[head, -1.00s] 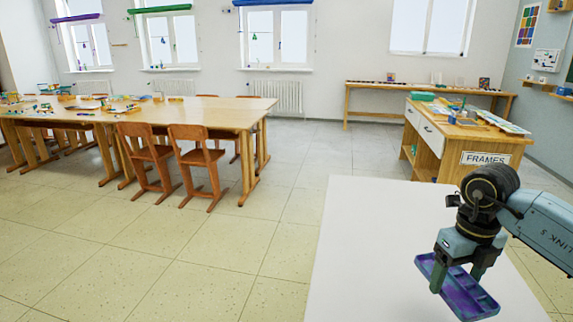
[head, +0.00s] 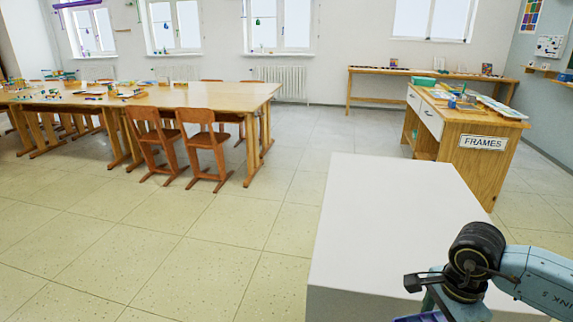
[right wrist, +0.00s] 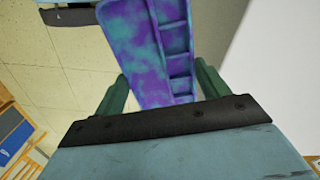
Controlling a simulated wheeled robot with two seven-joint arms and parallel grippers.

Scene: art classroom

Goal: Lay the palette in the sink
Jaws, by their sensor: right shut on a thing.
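The palette (right wrist: 150,50) is a blue and purple tray with a row of compartments along one side. In the right wrist view it stands between the green fingers of my right gripper (right wrist: 160,88), which is shut on it. In the head view only a sliver of the palette (head: 425,317) shows at the bottom edge, below my right gripper's body, whose fingertips are out of sight there. The sink cannot be made out in either view. My left gripper is not seen in the head view.
A white block with a bare flat top (head: 385,215) stands in front, beside my right arm. A wooden cabinet marked FRAMES (head: 480,160) is behind it. A long table (head: 225,95) with chairs is at the left. Tiled floor (head: 200,260) lies open between.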

